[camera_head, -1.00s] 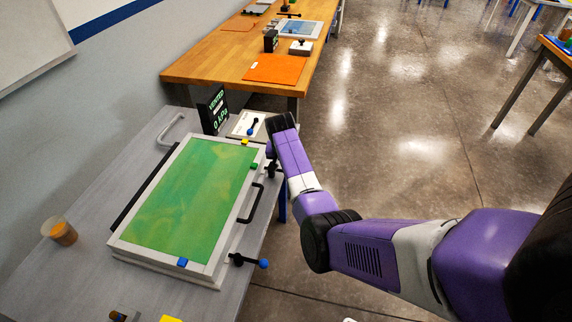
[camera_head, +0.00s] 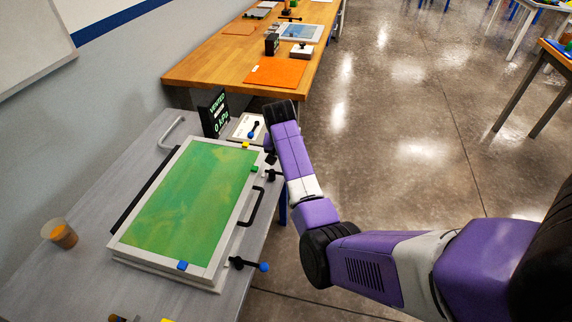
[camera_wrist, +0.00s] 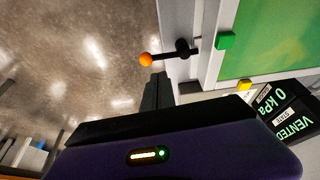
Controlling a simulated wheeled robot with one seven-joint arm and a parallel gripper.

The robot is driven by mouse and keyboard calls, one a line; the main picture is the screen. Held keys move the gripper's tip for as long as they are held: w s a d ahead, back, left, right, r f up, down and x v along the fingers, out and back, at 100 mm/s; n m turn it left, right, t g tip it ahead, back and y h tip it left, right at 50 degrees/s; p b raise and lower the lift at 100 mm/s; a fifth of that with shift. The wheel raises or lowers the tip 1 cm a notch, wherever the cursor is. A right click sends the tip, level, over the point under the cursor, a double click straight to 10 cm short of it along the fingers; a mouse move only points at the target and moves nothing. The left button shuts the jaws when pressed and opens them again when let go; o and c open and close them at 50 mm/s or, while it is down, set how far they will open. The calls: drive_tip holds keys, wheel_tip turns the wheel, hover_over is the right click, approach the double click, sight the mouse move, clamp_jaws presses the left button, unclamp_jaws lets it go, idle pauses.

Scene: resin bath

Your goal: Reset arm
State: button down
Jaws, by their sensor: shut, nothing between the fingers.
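My gripper (camera_wrist: 158,80) is shut and empty in the wrist view. Its fingertips are close to a valve lever with an orange ball end (camera_wrist: 146,59); I cannot tell whether they touch. In the head view my gripper is mostly hidden behind my wrist, at the right edge of the bath's far corner. The resin bath has a green panel (camera_head: 190,205) in a white frame, with its lid down. A green block (camera_wrist: 225,40) and a yellow block (camera_wrist: 244,86) sit on the frame. A display (camera_head: 214,112) reads "VENTED" and "0 kPa".
A blue-ended lever (camera_head: 250,264) and a black handle (camera_head: 252,206) stick out from the bath's right side. A cup of orange liquid (camera_head: 60,234) stands at the left of the grey table. A wooden table (camera_head: 215,68) is behind.

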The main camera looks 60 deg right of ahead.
drive_tip(key=shift+a+r, duration=0.2)
drive_tip(key=shift+r, duration=0.3)
drive_tip(key=w+d+r+n+t+h, duration=0.2)
drive_tip(key=w+d+r+t+h, duration=0.25)
drive_tip(key=w+r, duration=0.2)
drive_tip(key=s+a+r+n+t+y, duration=0.15)
drive_tip(key=s+a+n+t, duration=0.35)
drive_tip(key=a, duration=0.8)
drive_tip(key=s+a+r+n+t+y, duration=0.15)
drive_tip(key=s+a+n+t, duration=0.3)
drive_tip(key=s+a, duration=0.6)
drive_tip(key=s+a+r+n+y, duration=0.2)
drive_tip(key=s+a+y, duration=0.3)
drive_tip(key=s+a, duration=1.5)
drive_tip(key=shift+s+r+g+b, duration=0.3)
drive_tip(key=shift+s+r+b, duration=0.1)
drive_tip(key=shift+s, duration=0.45)
